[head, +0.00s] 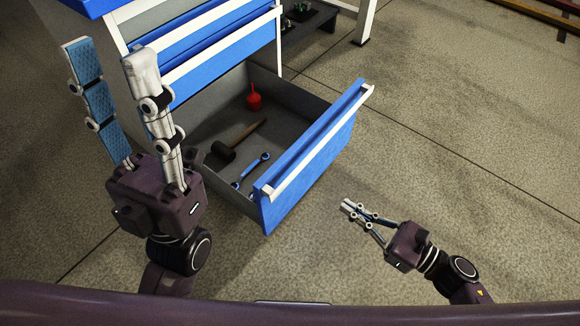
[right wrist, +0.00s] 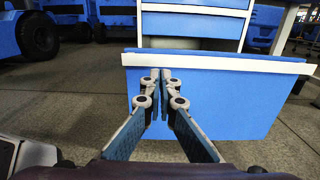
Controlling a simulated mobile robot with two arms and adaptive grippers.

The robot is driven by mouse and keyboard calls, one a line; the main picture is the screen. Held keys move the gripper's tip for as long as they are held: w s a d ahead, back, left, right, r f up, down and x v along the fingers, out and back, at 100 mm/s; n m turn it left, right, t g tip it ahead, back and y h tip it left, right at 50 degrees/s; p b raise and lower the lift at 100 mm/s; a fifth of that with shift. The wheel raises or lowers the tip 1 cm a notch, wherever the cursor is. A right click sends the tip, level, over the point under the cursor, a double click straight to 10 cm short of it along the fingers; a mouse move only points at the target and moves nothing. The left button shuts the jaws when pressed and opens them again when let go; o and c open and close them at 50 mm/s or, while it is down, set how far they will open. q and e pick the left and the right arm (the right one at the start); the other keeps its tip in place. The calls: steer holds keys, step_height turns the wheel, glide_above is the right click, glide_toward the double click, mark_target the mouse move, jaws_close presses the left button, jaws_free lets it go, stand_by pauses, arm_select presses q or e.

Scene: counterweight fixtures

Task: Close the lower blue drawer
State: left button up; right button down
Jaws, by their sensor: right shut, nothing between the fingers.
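The lower blue drawer (head: 318,160) is pulled far out of the cabinet, its blue front facing right in the head view. Its white handle strip runs along the top edge. In the right wrist view the drawer front (right wrist: 240,100) fills the middle. My right gripper (head: 347,206) is shut and empty, in front of the drawer face. Its closed fingertips (right wrist: 162,75) overlap the face in the wrist view, but a gap shows in the head view. My left gripper (head: 107,52) is open and empty, raised to the left of the drawer, covering part of the cabinet.
Inside the drawer lie a red object (head: 254,98), a dark mallet (head: 225,151) and a blue wrench (head: 252,170). The upper blue drawers (head: 220,50) of the cabinet look shut. Open floor (head: 450,130) lies to the right. Blue wheeled equipment (right wrist: 38,35) stands behind left in the wrist view.

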steer(key=b, duration=0.2)
glide_toward(294, 173)
steer(key=x, duration=0.5)
steer(key=shift+w+a, duration=0.5)
steer(key=shift+a, duration=0.2)
steer(key=shift+w+a, duration=0.1)
